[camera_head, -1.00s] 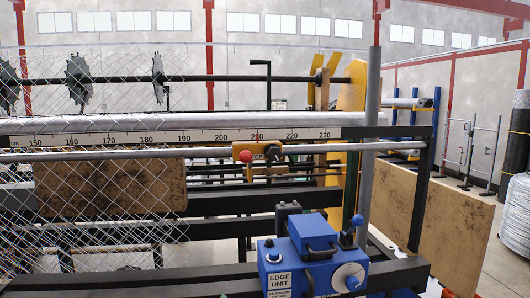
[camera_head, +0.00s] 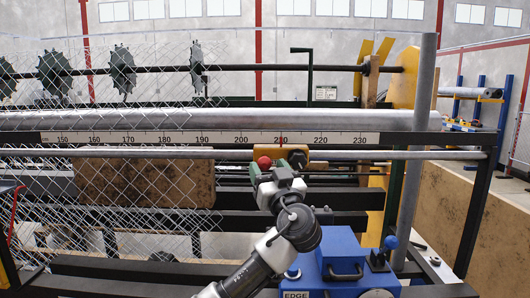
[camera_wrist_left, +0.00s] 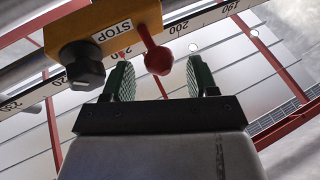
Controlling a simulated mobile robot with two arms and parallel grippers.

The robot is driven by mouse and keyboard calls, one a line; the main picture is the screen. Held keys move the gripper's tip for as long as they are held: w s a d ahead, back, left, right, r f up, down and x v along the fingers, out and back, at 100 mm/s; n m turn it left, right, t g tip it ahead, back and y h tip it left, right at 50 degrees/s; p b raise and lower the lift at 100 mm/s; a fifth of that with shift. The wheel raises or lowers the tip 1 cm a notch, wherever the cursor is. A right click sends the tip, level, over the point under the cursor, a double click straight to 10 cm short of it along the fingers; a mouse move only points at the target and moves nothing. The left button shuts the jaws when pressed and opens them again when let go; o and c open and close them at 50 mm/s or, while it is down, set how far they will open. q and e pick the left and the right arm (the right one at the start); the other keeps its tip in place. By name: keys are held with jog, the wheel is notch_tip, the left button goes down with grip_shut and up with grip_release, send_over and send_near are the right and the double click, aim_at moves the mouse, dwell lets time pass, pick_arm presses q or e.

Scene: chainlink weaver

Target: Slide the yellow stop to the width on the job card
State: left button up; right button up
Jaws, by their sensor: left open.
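The yellow stop (camera_head: 294,155) sits on a round rail below the width scale (camera_head: 180,138). A thin red mark above it stands about midway between 200 and 220. A red ball knob (camera_head: 264,163) is on its left side, and a dark knob is on its right. In the left wrist view the stop (camera_wrist_left: 115,22) carries a STOP label, with the red knob (camera_wrist_left: 158,60) on a short lever. My left gripper (camera_head: 268,176) is just below the red knob. In its wrist view the open green fingers (camera_wrist_left: 160,76) stand on either side of the knob, apart from it.
A blue edge unit (camera_head: 340,255) stands below right of my left arm. Chain-link mesh (camera_head: 110,190) hangs at left before a brown board (camera_head: 145,183). A small white card (camera_head: 326,93) hangs behind the roller; its text is unreadable. A grey upright post (camera_head: 415,170) rises at right.

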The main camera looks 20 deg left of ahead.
pick_arm(q)
jog(key=shift+x, duration=0.85)
jog(key=shift+w+a+r+p, duration=0.3)
jog(key=shift+w+a+p, duration=0.1)
jog(key=shift+w+p, duration=0.1)
pick_arm(e)
jog(key=shift+w+d+r, duration=0.1)
jog(key=shift+w+r, duration=0.75)
pick_arm(q)
jog(key=shift+c, duration=0.2)
pick_arm(e)
jog(key=shift+d, duration=0.15)
